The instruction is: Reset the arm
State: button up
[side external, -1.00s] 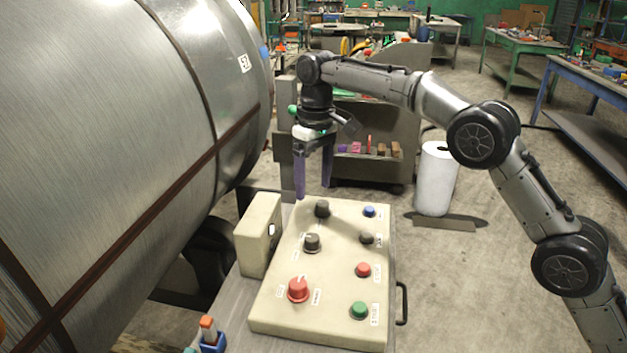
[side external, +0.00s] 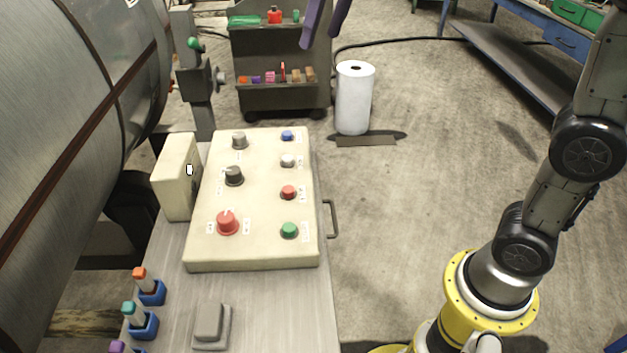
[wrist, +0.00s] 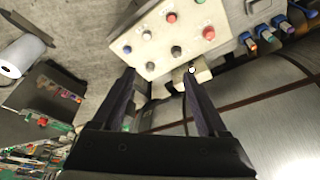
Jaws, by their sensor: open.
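My gripper (side external: 321,40) shows only by its two purple fingers at the top edge of the side external view. The rest of the gripper is cut off there. The fingers are apart with nothing between them, high above the floor and away from the control panel. In the wrist view my gripper (wrist: 160,74) has its fingers spread and empty. The cream control panel (side external: 262,182) with dials and coloured buttons lies on the bench beyond the fingertips. My arm rises at the right of the side external view.
A cream box (side external: 174,178) with a small white switch stands left of the panel. A large metal drum (side external: 60,110) fills the left. A tool cart (side external: 283,55) and a white roll (side external: 355,98) stand behind. Coloured pegs in blue holders (side external: 143,322) and a grey pedal (side external: 210,325) sit in front.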

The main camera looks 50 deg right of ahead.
jog(key=s+d+f+t, duration=0.15)
jog(key=s+f, duration=0.25)
jog(key=s, duration=0.5)
jog(key=s+d+f, duration=0.2)
jog(key=s+f, duration=0.3)
jog(key=s, duration=0.5)
notch_tip(320, 180, down, 8)
jog(key=s, duration=0.2)
jog(key=shift+d+r+m+h, duration=0.2)
jog(key=shift+d+m+h, duration=0.1)
jog(key=shift+m, duration=0.1)
jog(key=shift+s+t, duration=0.1)
jog(key=shift+t, duration=0.15)
